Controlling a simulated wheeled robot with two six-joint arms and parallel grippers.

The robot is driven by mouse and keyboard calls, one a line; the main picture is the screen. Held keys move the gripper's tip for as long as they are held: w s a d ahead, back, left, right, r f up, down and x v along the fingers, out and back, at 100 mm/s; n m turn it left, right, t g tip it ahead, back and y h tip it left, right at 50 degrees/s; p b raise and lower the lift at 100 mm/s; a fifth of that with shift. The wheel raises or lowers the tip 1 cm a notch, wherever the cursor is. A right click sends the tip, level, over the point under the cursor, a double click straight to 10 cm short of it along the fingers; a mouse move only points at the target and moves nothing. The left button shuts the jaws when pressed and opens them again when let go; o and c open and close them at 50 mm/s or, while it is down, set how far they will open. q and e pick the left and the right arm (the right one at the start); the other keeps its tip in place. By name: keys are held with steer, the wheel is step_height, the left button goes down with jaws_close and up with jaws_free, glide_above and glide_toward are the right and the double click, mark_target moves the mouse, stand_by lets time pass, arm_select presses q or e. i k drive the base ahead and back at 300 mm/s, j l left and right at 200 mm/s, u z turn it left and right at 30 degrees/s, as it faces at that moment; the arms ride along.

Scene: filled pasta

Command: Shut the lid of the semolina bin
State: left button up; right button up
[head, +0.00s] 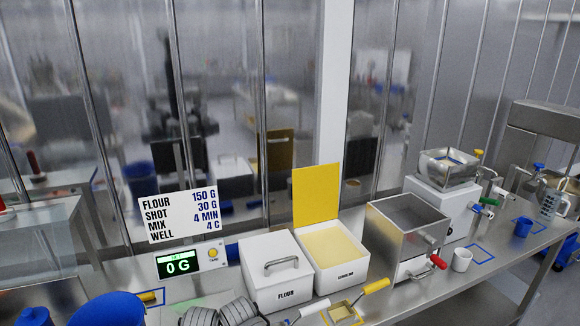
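The semolina bin (337,277) is a white box on the steel counter, right of the flour bin. Its yellow lid (316,194) is open and stands nearly upright along the bin's back edge. Pale yellow semolina (331,245) shows inside the open top. The label on its front is small and hard to read.
The lidded flour bin (282,294) is close on the left. A steel box machine (386,237) stands close on the right. A yellow-handled scoop (374,286) lies in front. Grey ribbed shapes (238,311) of unclear kind are at the bottom edge.

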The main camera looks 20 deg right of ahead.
mark_target(315, 188)
steer(key=l, duration=0.8)
steer(key=i+l+u, duration=0.1)
steer(key=l, duration=0.75)
